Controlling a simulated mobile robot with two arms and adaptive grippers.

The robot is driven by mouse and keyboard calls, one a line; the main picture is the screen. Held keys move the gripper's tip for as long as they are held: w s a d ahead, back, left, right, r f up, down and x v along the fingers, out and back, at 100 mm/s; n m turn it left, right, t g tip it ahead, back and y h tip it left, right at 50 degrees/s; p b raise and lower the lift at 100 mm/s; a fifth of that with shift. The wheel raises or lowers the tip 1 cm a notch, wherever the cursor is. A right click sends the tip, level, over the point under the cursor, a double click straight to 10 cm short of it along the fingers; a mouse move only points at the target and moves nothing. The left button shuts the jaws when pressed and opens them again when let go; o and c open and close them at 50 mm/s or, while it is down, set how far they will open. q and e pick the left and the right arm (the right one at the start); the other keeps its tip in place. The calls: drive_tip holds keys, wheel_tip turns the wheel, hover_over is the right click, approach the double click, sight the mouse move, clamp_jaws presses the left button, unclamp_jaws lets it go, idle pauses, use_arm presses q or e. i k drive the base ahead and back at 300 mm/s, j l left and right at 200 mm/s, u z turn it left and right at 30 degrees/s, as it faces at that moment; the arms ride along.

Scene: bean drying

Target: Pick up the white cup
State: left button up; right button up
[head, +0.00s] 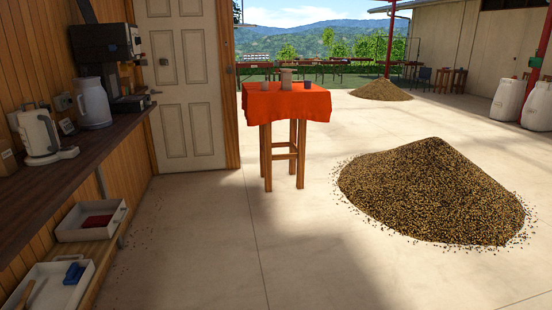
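I cannot make out a clearly white cup. A small stool-like table with an orange-red cloth (287,103) stands ahead of me near the door. On it are a small brownish cup-like item (269,87), a taller tan container (286,79) and a small dark grey-blue cup-like item (308,85). They are too small to identify surely. Neither of my grippers is in view.
A dark counter (90,150) on the left holds a white appliance (40,133), a pale jug (93,103) and a coffee machine (105,45). White trays (92,232) sit below. A bean pile (430,190) lies right; the floor between is clear.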

sight(264, 85)
drive_tip(key=i, duration=1.3)
drive_tip(key=i+l, duration=0.1)
drive_tip(key=i, duration=1.2)
drive_tip(key=i+l, duration=0.1)
drive_tip(key=i, duration=1.2)
drive_tip(key=j+u, duration=0.05)
drive_tip(key=j, duration=0.05)
